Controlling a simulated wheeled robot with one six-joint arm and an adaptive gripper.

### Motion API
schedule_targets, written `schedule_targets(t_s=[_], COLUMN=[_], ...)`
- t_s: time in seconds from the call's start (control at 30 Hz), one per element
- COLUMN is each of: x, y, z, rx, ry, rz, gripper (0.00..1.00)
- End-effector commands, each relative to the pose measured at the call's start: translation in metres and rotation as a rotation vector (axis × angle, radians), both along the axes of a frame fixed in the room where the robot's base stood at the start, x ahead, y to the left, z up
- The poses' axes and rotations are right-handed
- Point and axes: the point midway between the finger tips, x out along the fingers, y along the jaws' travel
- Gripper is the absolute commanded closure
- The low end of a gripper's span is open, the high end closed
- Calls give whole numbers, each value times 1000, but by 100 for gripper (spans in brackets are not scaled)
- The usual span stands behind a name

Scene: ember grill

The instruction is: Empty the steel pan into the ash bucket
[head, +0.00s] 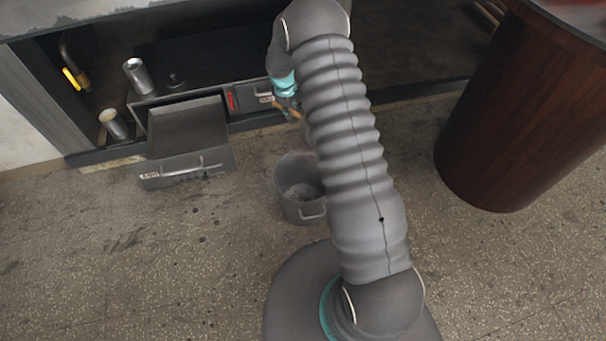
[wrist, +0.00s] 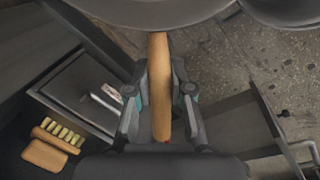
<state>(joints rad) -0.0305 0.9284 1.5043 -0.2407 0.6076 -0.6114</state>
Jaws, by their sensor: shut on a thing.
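My gripper (wrist: 160,95) is shut on the wooden handle (wrist: 159,75) of the steel pan. The pan's grey rounded body (wrist: 150,8) shows at the top edge of the wrist view, and its contents cannot be seen. In the head view a bit of the handle (head: 294,112) shows beside my arm, which hides most of the pan. The ash bucket (head: 298,208), grey with a wire handle, stands upright on the floor, with grey ash visible inside. The pan is held near the bucket's far side; I cannot tell whether it is over the opening.
An open, empty-looking drawer (head: 185,163) juts out left of the bucket. A closed drawer (head: 247,95) is beside it. A brush (wrist: 58,135) lies at lower left in the wrist view. A dark wooden drum (head: 525,115) stands right.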

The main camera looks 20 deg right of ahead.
Motion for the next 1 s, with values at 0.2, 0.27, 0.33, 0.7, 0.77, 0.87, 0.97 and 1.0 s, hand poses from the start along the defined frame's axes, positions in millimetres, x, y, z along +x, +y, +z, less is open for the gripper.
schedule_targets(t_s=[0.2,0.27,0.33,0.7,0.77,0.87,0.97,1.0], x=[10,13,16,28,29,30,31,31], y=[-11,-13,-16,-28,-28,-30,-31,-31], z=[-7,-10,-13,-27,-29,-30,-29,-30], rx=[75,94,117,223,234,247,255,258], ry=[72,93,115,219,232,245,254,257], rz=[-3,-2,-3,-2,-2,-2,-1,-1], gripper=[100,100,100,100,100,100,100,100])
